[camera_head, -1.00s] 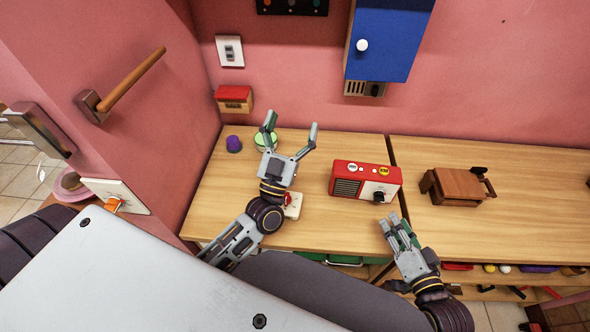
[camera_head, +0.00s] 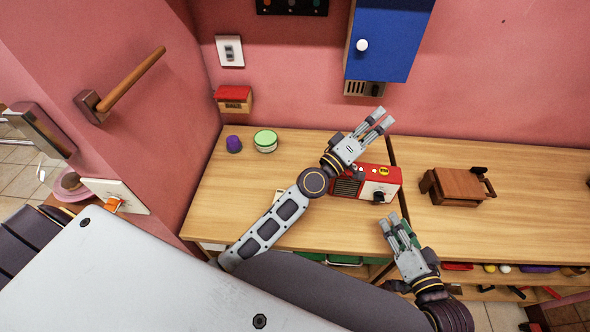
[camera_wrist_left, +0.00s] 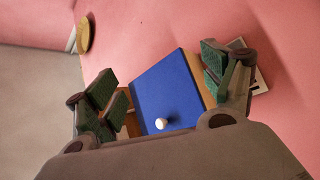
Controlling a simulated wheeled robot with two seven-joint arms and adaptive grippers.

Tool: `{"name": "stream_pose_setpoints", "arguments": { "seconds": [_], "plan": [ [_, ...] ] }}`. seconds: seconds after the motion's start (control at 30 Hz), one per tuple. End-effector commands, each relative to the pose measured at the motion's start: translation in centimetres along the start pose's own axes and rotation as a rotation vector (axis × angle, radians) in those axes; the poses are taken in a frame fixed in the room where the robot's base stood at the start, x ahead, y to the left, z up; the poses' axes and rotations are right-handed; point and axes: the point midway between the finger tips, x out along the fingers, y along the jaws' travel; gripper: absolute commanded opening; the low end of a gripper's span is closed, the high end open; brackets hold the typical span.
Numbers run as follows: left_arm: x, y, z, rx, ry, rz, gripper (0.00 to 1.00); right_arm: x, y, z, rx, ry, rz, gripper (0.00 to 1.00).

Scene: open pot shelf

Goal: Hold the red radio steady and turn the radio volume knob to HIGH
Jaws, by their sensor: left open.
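The red radio (camera_head: 374,178) stands on the wooden table. Its dark volume knob (camera_head: 379,196) is on the white panel at the right of its front. My left gripper (camera_head: 383,117) is open and empty above and behind the radio, pointing toward the wall. Its wrist covers the radio's upper left part in the head view. In the left wrist view the open fingers (camera_wrist_left: 165,86) frame the blue cabinet beyond, and the radio is not seen. My right gripper (camera_head: 397,220) is in front of the radio, below the knob in the picture and apart from it. Its finger opening is unclear.
A blue cabinet (camera_head: 390,45) with a white knob hangs on the pink wall. A green-lidded jar (camera_head: 265,141) and a purple object (camera_head: 234,144) stand at the back left. A brown wooden object (camera_head: 456,187) is right of the radio. The far right tabletop is clear.

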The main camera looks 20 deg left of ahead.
Motion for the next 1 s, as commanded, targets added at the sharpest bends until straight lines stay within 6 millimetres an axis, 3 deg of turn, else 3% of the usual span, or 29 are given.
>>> {"name": "stream_pose_setpoints", "arguments": {
  "seconds": [0.2, 0.47, 0.7, 1.0],
  "plan": [
    [2.4, 0.5, 3.2, -0.283, -0.152, 0.012, 0.82, 0.0, 0.0, 0.0, 0.0, 0.0, 0.0, 0.36],
    [3.6, 0.4, 4.9, -0.576, -0.298, -0.011, 0.82, 0.0, 0.0, 0.0, 0.0, 0.0, 0.0, 0.36],
    [3.8, -0.6, 4.3, -0.808, -0.386, -0.063, 0.82, 0.0, 0.0, 0.0, 0.0, 0.0, 0.0, 0.36],
    [3.1, -2.7, 1.6, -1.066, -0.444, -0.15, 0.82, 0.0, 0.0, 0.0, 0.0, 0.0, 0.0, 0.36]
  ]
}}
